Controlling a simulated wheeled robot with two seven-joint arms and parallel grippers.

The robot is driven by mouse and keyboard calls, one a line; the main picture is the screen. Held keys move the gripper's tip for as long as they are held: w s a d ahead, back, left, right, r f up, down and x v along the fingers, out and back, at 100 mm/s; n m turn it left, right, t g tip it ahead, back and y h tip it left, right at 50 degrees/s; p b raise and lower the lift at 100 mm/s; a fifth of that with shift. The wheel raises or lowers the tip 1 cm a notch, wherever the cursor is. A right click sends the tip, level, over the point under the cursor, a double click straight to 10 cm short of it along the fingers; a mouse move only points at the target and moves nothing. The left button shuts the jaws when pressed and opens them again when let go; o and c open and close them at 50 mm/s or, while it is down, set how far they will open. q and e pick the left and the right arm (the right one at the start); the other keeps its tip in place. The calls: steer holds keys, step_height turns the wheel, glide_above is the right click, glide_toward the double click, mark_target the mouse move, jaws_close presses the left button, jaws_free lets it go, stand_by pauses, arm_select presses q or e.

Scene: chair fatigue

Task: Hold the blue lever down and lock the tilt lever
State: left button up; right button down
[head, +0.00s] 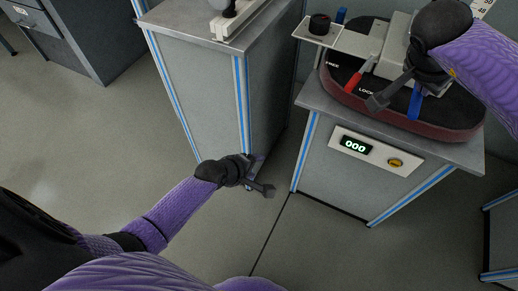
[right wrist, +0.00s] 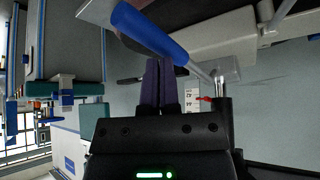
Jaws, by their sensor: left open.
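The blue lever (head: 415,104) sticks out at the front right of the dark seat-shaped base on the bench. In the right wrist view the blue lever (right wrist: 150,32) crosses above my finger tips on a metal rod; I cannot tell if they touch. A red-handled lever (head: 354,80), which seems to be the tilt lever, stands left of it near the word LOCK. My right gripper (head: 378,102) is over the base, just left of the blue lever, its fingers (right wrist: 160,85) together with nothing visible between. My left gripper (head: 263,187) is open and empty, low in front of the cabinets.
The bench (head: 455,150) carries a front panel with a display reading 000 and a yellow knob (head: 395,162). A small plate with a black knob (head: 320,24) juts out at the base's left. A grey cabinet (head: 200,70) stands left, across a gap. The floor is clear.

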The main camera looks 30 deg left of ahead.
steer(key=shift+f, duration=0.1)
steer(key=shift+w+r+p, duration=0.1)
steer(key=shift+r+p, duration=0.45)
steer(key=shift+r, duration=0.25)
step_height(320, 180, up, 6)
steer(key=p, duration=0.4)
steer(key=shift+r, duration=0.25)
